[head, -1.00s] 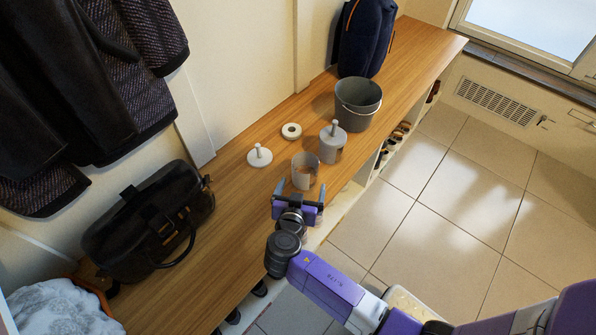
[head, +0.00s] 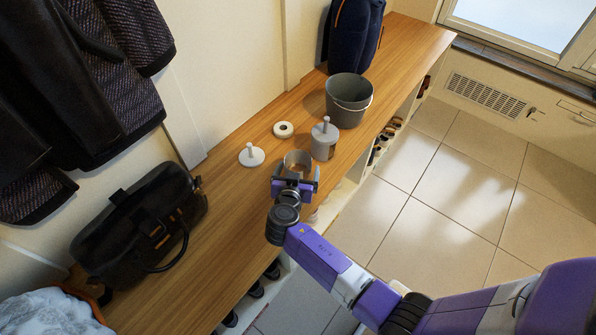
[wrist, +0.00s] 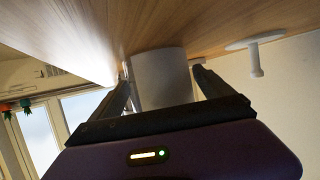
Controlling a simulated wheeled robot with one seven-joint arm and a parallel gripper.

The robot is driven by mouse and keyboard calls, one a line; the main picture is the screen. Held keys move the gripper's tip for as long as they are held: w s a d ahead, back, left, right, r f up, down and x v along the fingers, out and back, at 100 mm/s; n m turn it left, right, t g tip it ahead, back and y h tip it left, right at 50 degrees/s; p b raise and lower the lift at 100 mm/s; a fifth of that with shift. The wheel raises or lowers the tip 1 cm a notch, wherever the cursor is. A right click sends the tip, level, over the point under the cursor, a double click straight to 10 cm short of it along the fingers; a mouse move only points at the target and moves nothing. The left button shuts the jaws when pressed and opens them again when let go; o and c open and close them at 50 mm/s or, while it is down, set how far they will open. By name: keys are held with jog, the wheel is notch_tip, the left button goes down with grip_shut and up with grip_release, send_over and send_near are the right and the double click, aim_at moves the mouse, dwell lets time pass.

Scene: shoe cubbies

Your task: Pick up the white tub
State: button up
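The white tub (head: 298,159) is an open, lidless cylinder standing upright on the wooden bench. In the wrist view it shows as a pale cylinder (wrist: 162,78) between the two dark fingers. My gripper (head: 297,173) is open, with one finger on each side of the tub at its near side. The fingers look apart from its wall, though the left gap in the wrist view is very small. A white disc with a knob (head: 251,156), like a lid, lies on the bench to the left; it also shows in the wrist view (wrist: 256,58).
A lidded pale canister (head: 324,141) stands close behind the tub to the right. A white ring (head: 283,130) lies behind. A grey bucket (head: 348,100) and a dark backpack (head: 353,35) stand farther back. A black bag (head: 140,222) sits at left on the bench (head: 225,215).

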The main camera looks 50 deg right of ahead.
jog(key=c, duration=1.4)
jog(key=shift+c, duration=0.9)
jog(key=shift+r, duration=0.1)
